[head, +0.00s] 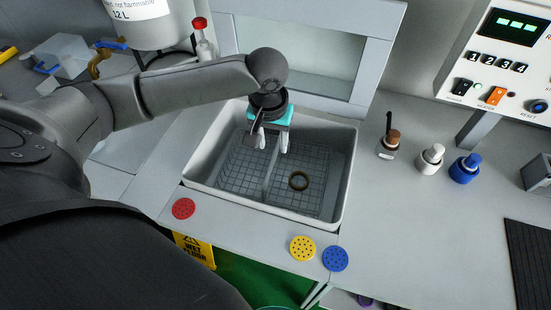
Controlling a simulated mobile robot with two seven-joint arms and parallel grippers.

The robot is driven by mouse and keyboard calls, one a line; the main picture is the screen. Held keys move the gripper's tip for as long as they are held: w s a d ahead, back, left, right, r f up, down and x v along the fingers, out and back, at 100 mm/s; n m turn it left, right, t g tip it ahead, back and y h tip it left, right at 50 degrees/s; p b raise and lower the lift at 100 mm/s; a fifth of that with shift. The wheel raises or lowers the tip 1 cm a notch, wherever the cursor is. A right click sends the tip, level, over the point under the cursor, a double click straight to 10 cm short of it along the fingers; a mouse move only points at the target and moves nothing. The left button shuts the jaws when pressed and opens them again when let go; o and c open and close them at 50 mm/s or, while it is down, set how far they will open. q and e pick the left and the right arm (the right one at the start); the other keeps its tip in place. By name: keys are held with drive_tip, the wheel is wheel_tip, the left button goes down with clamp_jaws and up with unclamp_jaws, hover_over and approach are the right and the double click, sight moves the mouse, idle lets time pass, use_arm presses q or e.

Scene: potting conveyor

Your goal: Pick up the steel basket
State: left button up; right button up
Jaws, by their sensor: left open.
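The steel basket (238,168) is a wire mesh basket with a raised divider or handle across its middle. It sits inside a pale grey sink-like tub (345,180). My left gripper (271,145) points down over the tub, with teal parts and two pale fingers spread apart near the top of the basket's divider. It is open, and I cannot tell whether a finger touches the wire. My right gripper is not in view.
Red (183,209), yellow (303,248) and blue (335,259) discs mark the front ledge. A grey frame (372,60) rises behind the tub.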

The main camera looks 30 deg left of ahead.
sight(274, 154)
use_arm(q)
drive_tip(key=f, duration=0.3)
drive_tip(key=shift+w+b, duration=0.2)
drive_tip(key=shift+b, duration=0.1)
drive_tip(key=shift+f, duration=0.3)
drive_tip(key=shift+w+f, duration=0.1)
drive_tip(key=shift+f, duration=0.15)
wheel_tip(274, 154, down, 4)
drive_tip(key=shift+d+r+b, duration=0.1)
drive_tip(key=shift+r+b, duration=0.05)
drive_tip(key=shift+b, duration=0.85)
drive_tip(key=shift+w+f, duration=0.15)
drive_tip(key=shift+f, duration=0.3)
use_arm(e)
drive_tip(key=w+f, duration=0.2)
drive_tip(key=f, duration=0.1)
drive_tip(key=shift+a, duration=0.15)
use_arm(q)
drive_tip(key=shift+c, duration=0.3)
clamp_jaws()
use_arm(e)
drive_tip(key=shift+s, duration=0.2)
use_arm(q)
drive_tip(key=shift+r, duration=0.1)
